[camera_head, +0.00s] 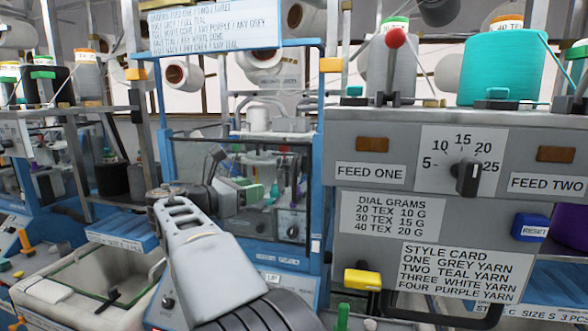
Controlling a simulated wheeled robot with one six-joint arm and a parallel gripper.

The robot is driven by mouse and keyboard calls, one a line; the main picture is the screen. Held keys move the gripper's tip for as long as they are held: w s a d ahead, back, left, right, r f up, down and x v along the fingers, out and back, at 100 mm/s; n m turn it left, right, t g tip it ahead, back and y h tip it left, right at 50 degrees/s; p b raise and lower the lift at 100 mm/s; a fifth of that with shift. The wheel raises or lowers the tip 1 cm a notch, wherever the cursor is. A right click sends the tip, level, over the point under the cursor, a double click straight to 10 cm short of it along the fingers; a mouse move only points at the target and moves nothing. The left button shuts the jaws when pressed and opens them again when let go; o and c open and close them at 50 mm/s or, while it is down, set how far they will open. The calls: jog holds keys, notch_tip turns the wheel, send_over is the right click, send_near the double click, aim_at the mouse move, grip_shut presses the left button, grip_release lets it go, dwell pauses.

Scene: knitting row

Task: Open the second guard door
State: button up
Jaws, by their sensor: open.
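A guard door (262,235) with a blue frame and a clear panel stands in the middle of the view, on the machine left of the grey control panel. It appears closed. Machine parts show through its panel. Nothing I can read marks it as the second door. My arm reaches up from the bottom centre. My arm hides the door's lower left.
The grey control panel (350,220) at right carries a black dial (467,179), a blue reset button (530,228) and a yellow block (362,279). Yarn cones, one teal (505,68), stand above it. A pale bin (95,275) is at lower left.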

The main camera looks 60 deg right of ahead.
jog(key=r+p, duration=0.1)
jog(key=p, duration=0.2)
send_over(294, 197)
jog(key=shift+w+d+r+h, duration=0.15)
jog(key=shift+d+h, duration=0.15)
jog(key=shift+d, duration=0.15)
grip_shut()
dwell(0.3)
